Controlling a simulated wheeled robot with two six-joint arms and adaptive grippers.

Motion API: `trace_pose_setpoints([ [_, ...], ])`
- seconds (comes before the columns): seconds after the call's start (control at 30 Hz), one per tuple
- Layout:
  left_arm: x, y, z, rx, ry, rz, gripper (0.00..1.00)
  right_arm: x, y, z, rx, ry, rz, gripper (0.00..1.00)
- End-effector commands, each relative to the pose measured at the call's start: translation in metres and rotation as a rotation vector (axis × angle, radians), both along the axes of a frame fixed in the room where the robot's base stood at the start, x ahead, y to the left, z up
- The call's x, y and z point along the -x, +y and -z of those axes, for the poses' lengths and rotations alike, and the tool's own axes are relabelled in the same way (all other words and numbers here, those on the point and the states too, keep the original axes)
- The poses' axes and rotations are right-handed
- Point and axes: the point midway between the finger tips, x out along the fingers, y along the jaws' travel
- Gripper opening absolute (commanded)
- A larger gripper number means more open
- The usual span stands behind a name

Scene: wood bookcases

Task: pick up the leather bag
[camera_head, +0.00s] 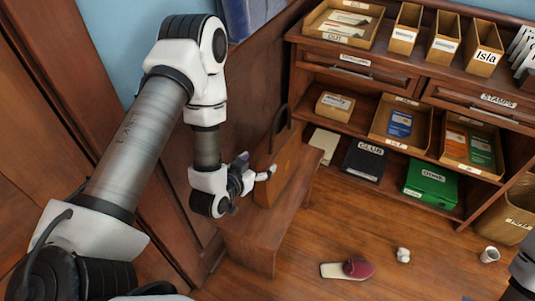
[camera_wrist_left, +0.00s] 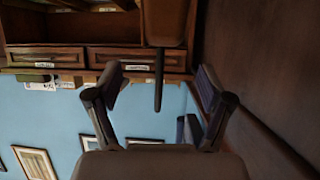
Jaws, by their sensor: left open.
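The brown leather bag (camera_head: 290,165) stands upright on a wooden bench (camera_head: 262,238) against the side panel, its dark looped handle (camera_head: 281,120) raised. My left gripper (camera_head: 259,168) is beside the bag's near left side, open and empty; it hides part of the bag. In the left wrist view, which looks upside down, the bag (camera_wrist_left: 165,22) is at the top and its handle hangs down between the spread fingers of my left gripper (camera_wrist_left: 158,76). I cannot tell if any finger touches it. Only a piece of my right arm shows at the lower right edge.
A wooden bookcase (camera_head: 360,70) with boxes and trays stands right of the bag. A black box (camera_head: 363,162) and a green box (camera_head: 430,184) sit on its bottom shelf. A red-and-cream object (camera_head: 350,269), a small white object (camera_head: 403,255) and a cup (camera_head: 490,254) lie on the floor.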

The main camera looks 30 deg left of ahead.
Motion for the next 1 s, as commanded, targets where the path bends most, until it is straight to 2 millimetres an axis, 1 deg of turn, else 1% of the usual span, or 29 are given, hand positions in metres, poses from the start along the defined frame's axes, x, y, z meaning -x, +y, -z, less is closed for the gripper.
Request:
trace_pose_setpoints([
  [0.07,0.003,-0.006,-0.001,0.002,-0.004,0.009,0.8,0.0,0.0,-0.003,0.0,0.0,0.001,0.4],
  [0.13,-0.002,-0.008,0.001,0.0,-0.007,0.011,0.8,0.0,0.0,-0.002,0.0,0.0,0.001,0.4],
  [0.37,-0.031,-0.01,0.014,-0.001,-0.008,0.011,0.8,0.0,0.0,0.001,0.0,0.0,0.002,0.4],
  [0.5,-0.056,-0.011,0.025,0.002,-0.008,0.011,0.8,0.0,0.0,0.002,0.0,0.0,0.001,0.4],
  [0.6,-0.066,-0.011,0.029,0.003,-0.007,0.01,0.8,0.0,0.0,0.003,0.0,0.0,0.001,0.4],
  [0.8,-0.068,-0.01,0.029,0.003,-0.005,0.009,0.8,0.0,0.0,0.002,0.0,0.0,0.001,0.4],
  [0.83,-0.068,-0.01,0.029,0.003,-0.005,0.009,0.73,0.0,0.0,0.002,0.0,0.0,0.001,0.4],
  [0.87,-0.068,-0.01,0.03,0.003,-0.005,0.009,0.62,0.0,0.0,0.002,0.0,0.0,0.001,0.4],
  [0.9,-0.068,-0.01,0.03,0.003,-0.005,0.009,0.48,0.0,0.0,0.002,0.0,0.0,0.001,0.4],
  [0.97,-0.068,-0.01,0.03,0.003,-0.005,0.01,0.27,0.0,0.0,0.002,0.0,0.0,0.001,0.4],
  [1.0,-0.068,-0.01,0.03,0.003,-0.005,0.01,0.13,0.0,0.0,0.002,0.0,0.0,0.001,0.4],
])
